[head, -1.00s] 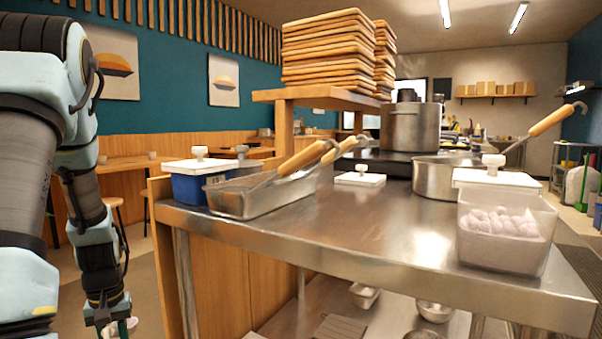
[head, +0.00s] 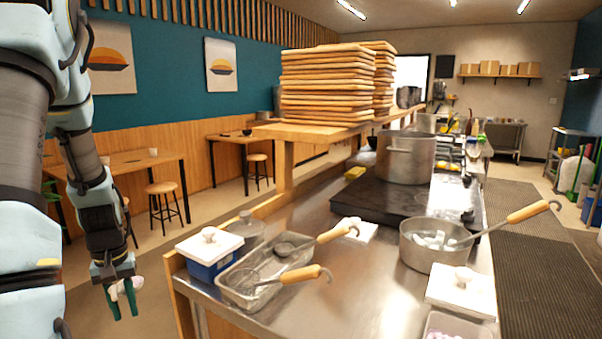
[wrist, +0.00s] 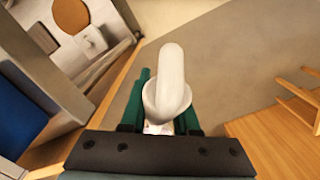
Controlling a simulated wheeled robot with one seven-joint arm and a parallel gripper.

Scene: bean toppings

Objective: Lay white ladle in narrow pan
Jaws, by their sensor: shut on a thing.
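My gripper (head: 124,308) hangs at the left of the head view, beyond the counter's left edge and over the floor. It is shut on a white, rounded thing that I take to be the white ladle (head: 126,287). In the wrist view the ladle (wrist: 172,75) sits between the green fingers, with its full shape foreshortened. The narrow pan (head: 228,293) is a long metal tray on the counter's near left, to the right of my gripper and apart from it. Two wooden-handled utensils, a ladle (head: 325,236) and a strainer (head: 295,277), lie in it, handles over its right rim.
A blue tub with a white lid (head: 207,243) stands just left of the pan. A round pot (head: 431,258) with a ladle stands to the right. A shelf of stacked boards (head: 325,88) rises behind. The counter's middle (head: 345,290) is clear.

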